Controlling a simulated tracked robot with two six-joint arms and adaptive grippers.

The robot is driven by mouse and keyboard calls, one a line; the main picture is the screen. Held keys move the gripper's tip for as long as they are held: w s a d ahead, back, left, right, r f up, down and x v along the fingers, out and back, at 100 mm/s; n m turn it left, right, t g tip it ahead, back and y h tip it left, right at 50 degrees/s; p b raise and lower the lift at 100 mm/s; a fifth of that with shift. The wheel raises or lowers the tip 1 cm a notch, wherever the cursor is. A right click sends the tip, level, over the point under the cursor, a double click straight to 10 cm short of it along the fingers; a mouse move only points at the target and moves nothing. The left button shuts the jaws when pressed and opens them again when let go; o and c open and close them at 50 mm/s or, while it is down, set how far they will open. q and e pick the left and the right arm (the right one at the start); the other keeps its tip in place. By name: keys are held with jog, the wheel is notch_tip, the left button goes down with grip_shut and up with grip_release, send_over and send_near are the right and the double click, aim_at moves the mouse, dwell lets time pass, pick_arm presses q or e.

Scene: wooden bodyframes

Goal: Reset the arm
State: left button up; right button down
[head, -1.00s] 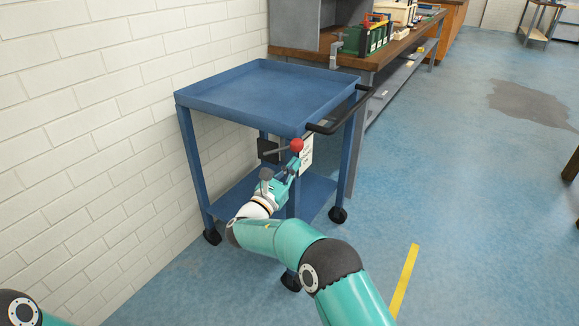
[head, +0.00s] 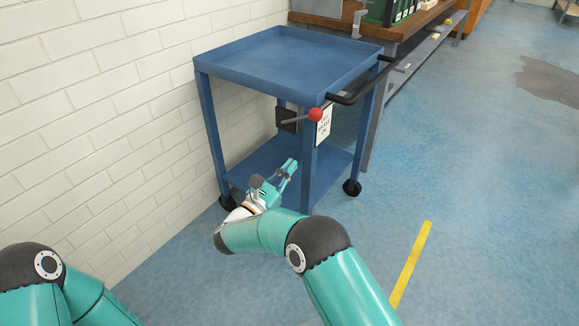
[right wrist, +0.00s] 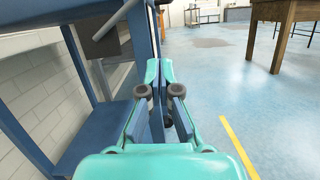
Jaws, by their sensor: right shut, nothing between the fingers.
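My right gripper (head: 288,169) is low in front of the blue cart (head: 290,58), beneath the red-knobbed lever (head: 314,114). It is shut and empty, and its fingertips come together in the right wrist view (right wrist: 152,75). The lever sticks out from a dark box (head: 286,119) on the cart's side, and the gripper is apart from it. In the right wrist view a grey rod (right wrist: 112,20) and the dark box show at the upper left. My left arm (head: 60,290) shows at the lower left, but its gripper is out of view.
The cart has a black handle (head: 358,90), a lower shelf (head: 265,160) and black casters. A white brick wall (head: 90,110) stands to the left. A workbench (head: 430,30) stands behind. The blue floor is clear to the right, with a yellow line (head: 410,265).

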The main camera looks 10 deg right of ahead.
jog(key=s+d+f+g+y, duration=0.1)
jog(key=d+f+g+y, duration=0.15)
jog(key=f, duration=0.35)
jog(key=s+d+f+g+y, duration=0.1)
jog(key=s+d+f+g, duration=0.15)
jog(key=f, duration=0.45)
jog(key=s+d+f+m+g+y, duration=0.4)
jog(key=s+f+g, duration=0.3)
jog(key=s+f, duration=0.55)
jog(key=s+a+f+m+g+y, duration=0.35)
jog(key=s+f, duration=0.35)
jog(key=s, duration=0.3)
jog(key=s+a+m+y, duration=0.6)
jog(key=s+m+y, duration=0.3)
jog(key=m, duration=0.4)
jog(key=s+d+r+m+t+h+p, duration=0.1)
jog(key=d+r+m+p, duration=0.2)
jog(key=r+p, duration=2.6)
jog(key=r+m, duration=0.1)
jog(key=m, duration=0.3)
jog(key=shift+s+r+t+p, duration=0.25)
jog(key=shift+r+t+p, duration=0.1)
